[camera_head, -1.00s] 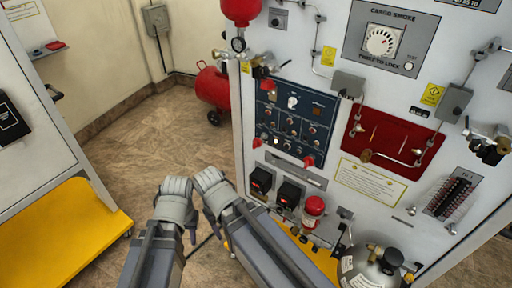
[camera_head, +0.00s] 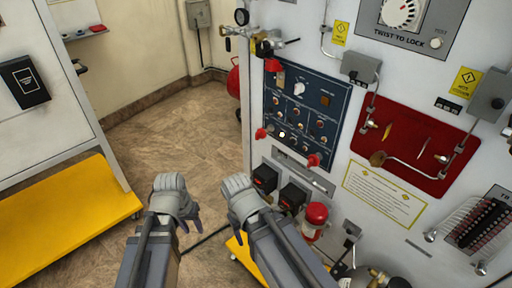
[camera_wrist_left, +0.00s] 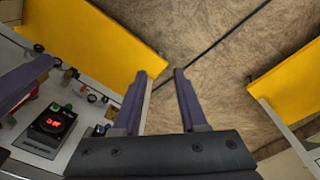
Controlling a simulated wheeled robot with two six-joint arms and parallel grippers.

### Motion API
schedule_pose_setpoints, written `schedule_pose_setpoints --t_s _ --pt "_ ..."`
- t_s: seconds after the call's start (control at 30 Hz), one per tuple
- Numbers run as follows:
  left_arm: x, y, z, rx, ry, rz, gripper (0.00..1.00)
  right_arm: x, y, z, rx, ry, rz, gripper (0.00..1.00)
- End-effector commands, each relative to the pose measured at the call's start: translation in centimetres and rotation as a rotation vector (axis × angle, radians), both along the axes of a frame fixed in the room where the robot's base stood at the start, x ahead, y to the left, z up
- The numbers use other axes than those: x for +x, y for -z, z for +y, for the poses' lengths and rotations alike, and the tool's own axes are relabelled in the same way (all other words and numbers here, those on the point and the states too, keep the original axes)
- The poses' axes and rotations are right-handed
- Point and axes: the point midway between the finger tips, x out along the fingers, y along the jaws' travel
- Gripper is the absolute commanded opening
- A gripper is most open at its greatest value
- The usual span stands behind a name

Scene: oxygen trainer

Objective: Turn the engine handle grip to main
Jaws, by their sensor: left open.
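A blue control panel (camera_head: 302,112) with a white knob (camera_head: 299,89) and rows of small knobs is on the grey-white trainer face. Red handles stick out at its lower edge, one at left (camera_head: 261,133) and one at right (camera_head: 314,160). None is readably marked as the engine handle grip, so I cannot tell which part it is. My left gripper (camera_head: 187,220) is low in the head view, left of the panel and apart from it. In the left wrist view its two fingers (camera_wrist_left: 160,76) are apart with nothing between. My right gripper (camera_head: 229,218) is beside it; its opening is unclear.
Two black boxes with red displays (camera_head: 265,178) and a red-topped cylinder (camera_head: 315,216) are below the panel. A red recess (camera_head: 408,150) with pipes is to its right. A yellow ledge (camera_head: 70,220) is at left. Bare floor (camera_head: 180,125) lies between.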

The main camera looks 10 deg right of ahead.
Motion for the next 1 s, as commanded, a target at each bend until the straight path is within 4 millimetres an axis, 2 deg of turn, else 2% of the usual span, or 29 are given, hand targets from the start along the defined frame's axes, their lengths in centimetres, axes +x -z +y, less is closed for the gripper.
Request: schedule_pose_setpoints --t_s 0.03,0.13,0.27,0.37,0.47,0.6,0.7,0.8,0.9,1.0 --pt "0.7 1.7 0.1 -0.032 0.005 -0.016 0.42 0.0 1.8 0.0 0.000 0.000 0.000 0.60" --pt "2.2 3.2 -0.7 -0.130 0.053 -0.071 0.42 0.0 3.7 0.0 0.000 0.000 0.000 0.60" --pt "4.6 2.7 -3.6 -0.300 0.180 -0.195 0.42 0.0 4.8 0.0 0.000 0.000 0.000 0.60" --pt "6.4 0.8 -6.6 -0.432 0.296 -0.323 0.42 0.0 5.0 0.0 0.000 0.000 0.000 0.60" --pt "8.2 -2.1 -9.8 -0.562 0.413 -0.486 0.42 0.0 5.0 0.0 0.000 0.000 0.000 0.60" --pt "10.7 -7.5 -13.5 -0.715 0.538 -0.773 0.42 0.0 4.9 0.0 0.000 0.000 0.000 0.60" --pt "12.2 -11.1 -14.8 -0.778 0.579 -0.967 0.42 0.0 4.9 0.0 0.000 0.000 0.000 0.60" --pt "13.4 -13.9 -15.3 -0.805 0.587 -1.119 0.42 0.0 4.9 0.0 0.000 0.000 0.000 0.60" --pt "14.1 -15.8 -15.3 -0.814 0.582 -1.220 0.42 0.0 4.9 0.0 0.000 0.000 0.000 0.60" --pt "14.5 -16.7 -15.3 -0.815 0.575 -1.272 0.42 0.0 4.9 0.0 0.000 0.000 0.000 0.60"
